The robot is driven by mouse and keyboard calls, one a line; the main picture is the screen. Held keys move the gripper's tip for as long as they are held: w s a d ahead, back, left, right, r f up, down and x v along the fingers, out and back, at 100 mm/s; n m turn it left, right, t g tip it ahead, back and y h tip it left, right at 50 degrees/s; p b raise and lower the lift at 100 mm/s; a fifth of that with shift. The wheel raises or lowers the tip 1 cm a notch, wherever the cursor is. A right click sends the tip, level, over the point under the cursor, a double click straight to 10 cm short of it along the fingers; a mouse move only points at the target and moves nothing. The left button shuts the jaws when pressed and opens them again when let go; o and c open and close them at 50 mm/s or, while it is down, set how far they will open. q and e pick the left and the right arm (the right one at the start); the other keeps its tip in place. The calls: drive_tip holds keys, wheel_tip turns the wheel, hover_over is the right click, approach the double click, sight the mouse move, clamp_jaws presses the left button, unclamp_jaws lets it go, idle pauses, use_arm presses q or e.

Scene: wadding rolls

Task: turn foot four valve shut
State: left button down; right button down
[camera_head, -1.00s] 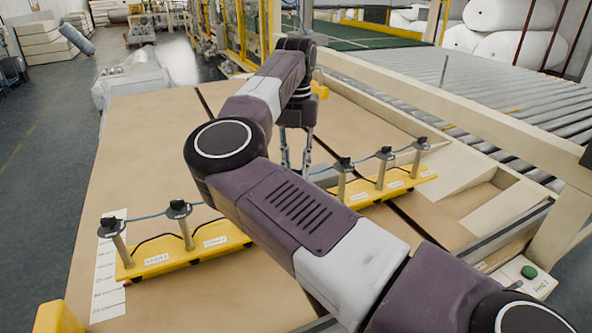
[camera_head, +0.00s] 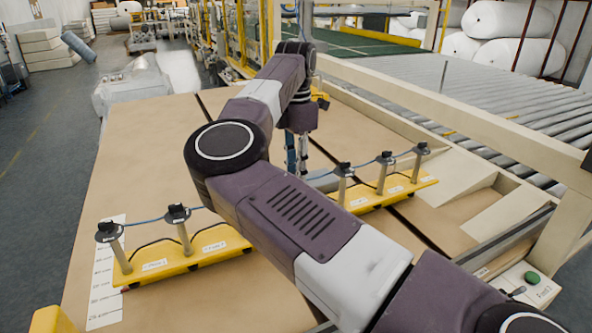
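Yellow foot bars lie across the tan table. The left bar (camera_head: 190,260) carries two grey posts with black valve knobs (camera_head: 108,230) (camera_head: 177,212). The right bar (camera_head: 400,191) shows three more knobs (camera_head: 343,168) (camera_head: 385,157) (camera_head: 421,148). The bar labels are too small to read surely, so I cannot tell which valve is foot four. My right arm crosses the middle and hides part of the row. My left gripper is out of view.
A blue hose links the knobs. A white scale strip (camera_head: 106,275) lies at the table's left. A roller conveyor (camera_head: 490,95) with a beige rail (camera_head: 450,110) runs along the right. A green button (camera_head: 532,278) sits at lower right. The table's far left is clear.

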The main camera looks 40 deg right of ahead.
drive_tip(key=shift+r+m, duration=0.1)
drive_tip(key=shift+m, duration=0.5)
drive_tip(key=c, duration=1.7)
unclamp_jaws()
drive_tip(key=shift+o, duration=0.2)
wheel_tip(320, 180, up, 12)
